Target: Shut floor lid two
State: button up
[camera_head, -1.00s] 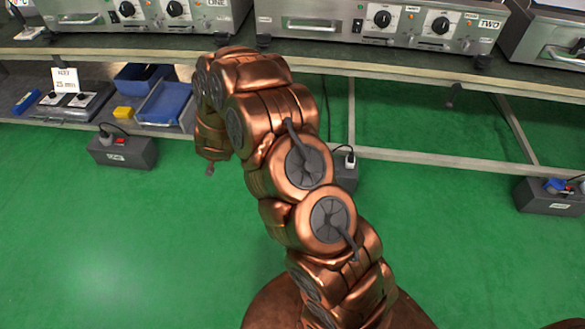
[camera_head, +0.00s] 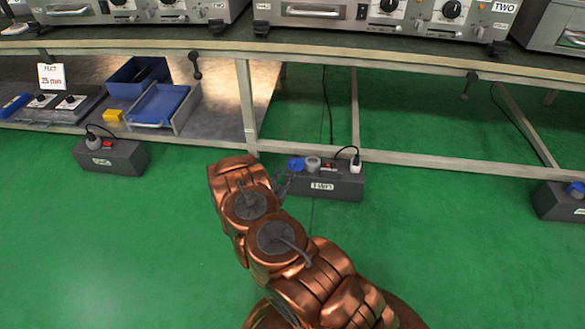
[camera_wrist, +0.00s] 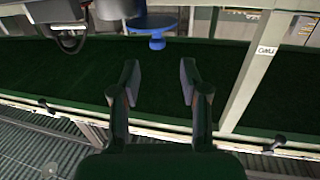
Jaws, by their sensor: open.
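The middle floor box (camera_head: 335,184) is dark grey, with a label too blurred to read surely. Its round blue lid (camera_head: 296,163) is on the left of its top and looks raised, though its exact angle is unclear. A grey round part (camera_head: 312,163) is beside it. In the wrist view the blue lid (camera_wrist: 153,24) is beyond my fingertips, near the upper middle. My gripper (camera_wrist: 158,80) is open, with nothing between its fingers. In the head view my gripper (camera_head: 284,182) is partly hidden by my arm, just left of the box and close to the lid.
A white plug (camera_head: 355,164) with a black cable and a red switch (camera_head: 328,166) are on the same box. A table leg (camera_head: 247,105) and lower rail (camera_head: 420,163) are behind it. Other floor boxes stand left (camera_head: 110,157) and right (camera_head: 562,200). Green floor in front is clear.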

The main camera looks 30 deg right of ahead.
aim_at(292, 164)
jog(key=shift+w+d+f, duration=0.1)
jog(key=shift+d, duration=0.35)
jog(key=shift+b+x, duration=1.35)
jog(key=shift+x, duration=2.2)
jog(key=shift+a, duration=0.1)
jog(key=shift+c, duration=0.4)
grip_shut()
